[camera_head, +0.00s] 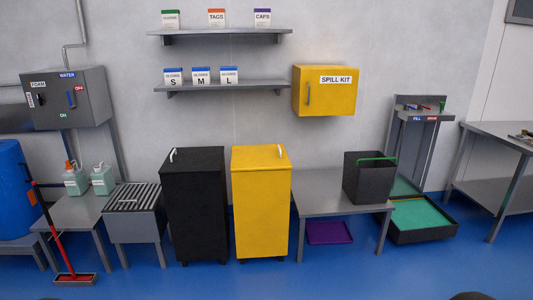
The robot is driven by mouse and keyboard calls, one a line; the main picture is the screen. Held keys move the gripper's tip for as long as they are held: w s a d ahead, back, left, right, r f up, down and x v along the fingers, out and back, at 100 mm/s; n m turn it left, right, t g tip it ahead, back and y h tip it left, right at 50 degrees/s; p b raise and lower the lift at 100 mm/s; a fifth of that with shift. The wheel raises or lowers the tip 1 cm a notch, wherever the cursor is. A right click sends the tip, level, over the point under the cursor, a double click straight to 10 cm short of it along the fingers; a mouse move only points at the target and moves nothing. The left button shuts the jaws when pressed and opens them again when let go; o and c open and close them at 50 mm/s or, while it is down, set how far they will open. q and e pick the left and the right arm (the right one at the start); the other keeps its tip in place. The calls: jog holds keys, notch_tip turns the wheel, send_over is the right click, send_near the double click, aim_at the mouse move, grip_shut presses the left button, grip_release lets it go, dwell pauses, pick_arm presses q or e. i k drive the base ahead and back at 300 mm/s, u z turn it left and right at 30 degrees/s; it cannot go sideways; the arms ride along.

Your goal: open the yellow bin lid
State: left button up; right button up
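The yellow bin (261,215) stands upright on the blue floor at the middle of the head view. Its yellow lid (256,157) lies flat and closed on top. A small pale handle (281,152) sits near the lid's right side. Neither of my grippers shows in this view, so I cannot see whether they are open or shut.
A black bin (194,215) with a pale handle stands close on the left. A grey table (325,200) with a dark tub (367,180) stands on the right. A yellow spill kit cabinet (324,98) hangs above right. The floor in front is clear.

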aim_at(264, 157)
jog(key=u, duration=0.05)
jog(key=i, duration=2.65)
jog(key=z, duration=0.05)
